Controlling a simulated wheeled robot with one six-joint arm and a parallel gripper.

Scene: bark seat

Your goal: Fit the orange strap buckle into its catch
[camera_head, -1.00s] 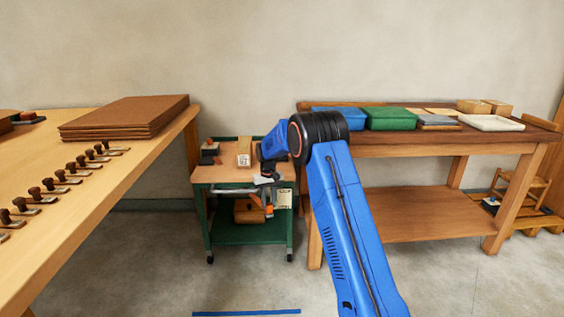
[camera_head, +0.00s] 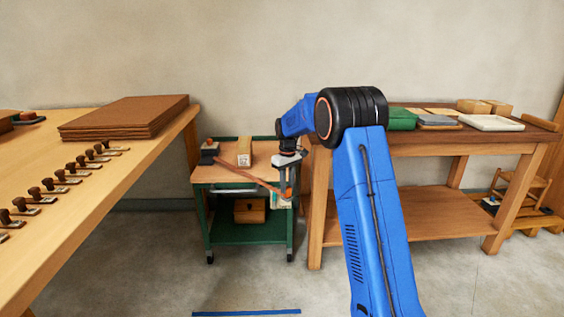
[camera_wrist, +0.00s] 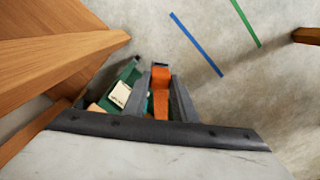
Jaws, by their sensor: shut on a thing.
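My gripper (camera_head: 285,192) is at the front right corner of the small green cart (camera_head: 238,187). It is shut on the orange strap buckle (camera_wrist: 161,88), which shows between its two fingers in the wrist view. In the head view an orange-brown strap (camera_head: 248,177) runs in a straight slant from the back left of the cart top down to my gripper. The buckle's tip is too small to make out there. I cannot make out the catch in either view.
A pale box (camera_head: 244,152) and a dark block (camera_head: 209,153) stand on the cart top. A wooden box (camera_head: 249,210) sits below. A long table (camera_head: 90,170) is at left, a workbench (camera_head: 450,147) at right. Blue tape (camera_head: 246,313) lies on open floor.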

